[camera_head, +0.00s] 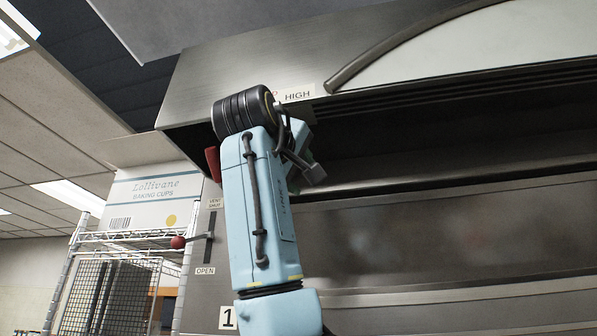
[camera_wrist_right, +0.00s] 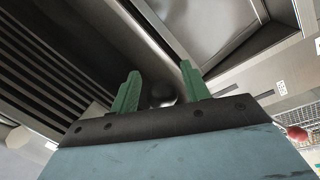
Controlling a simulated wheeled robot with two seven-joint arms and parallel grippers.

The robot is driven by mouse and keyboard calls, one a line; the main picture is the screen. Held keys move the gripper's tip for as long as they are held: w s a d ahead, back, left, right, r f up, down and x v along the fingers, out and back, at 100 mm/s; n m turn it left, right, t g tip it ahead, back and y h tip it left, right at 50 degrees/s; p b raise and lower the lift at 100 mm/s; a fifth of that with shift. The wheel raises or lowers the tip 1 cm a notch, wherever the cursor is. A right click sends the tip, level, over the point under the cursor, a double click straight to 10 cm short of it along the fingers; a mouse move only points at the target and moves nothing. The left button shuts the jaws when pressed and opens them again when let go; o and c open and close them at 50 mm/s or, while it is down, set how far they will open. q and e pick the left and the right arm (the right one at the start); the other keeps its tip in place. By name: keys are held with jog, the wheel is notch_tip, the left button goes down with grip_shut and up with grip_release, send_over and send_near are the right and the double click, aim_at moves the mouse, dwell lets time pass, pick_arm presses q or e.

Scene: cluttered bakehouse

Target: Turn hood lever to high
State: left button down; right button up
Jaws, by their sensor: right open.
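The steel hood (camera_head: 225,75) fills the upper right of the head view. Its "HIGH" label (camera_head: 298,95) is on the front edge, partly covered by my right arm. A red grip-like piece (camera_head: 213,163) shows just left of my arm under the hood; I cannot tell whether it belongs to the hood lever. My right gripper (camera_wrist_right: 158,82) shows in the right wrist view, its green fingers open and apart. A dark rounded thing (camera_wrist_right: 162,94) shows between or behind them; I cannot tell which. My left gripper is out of view.
A vent lever with a red ball knob (camera_head: 178,242) sticks out at the left, between "VENT SHUT" and "OPEN" labels; its knob also shows in the right wrist view (camera_wrist_right: 297,133). A baking cups box (camera_head: 150,195) stands on a wire rack (camera_head: 130,236).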

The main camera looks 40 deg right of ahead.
jog(key=shift+a, duration=0.1)
jog(key=b+v, duration=0.3)
jog(key=v, duration=1)
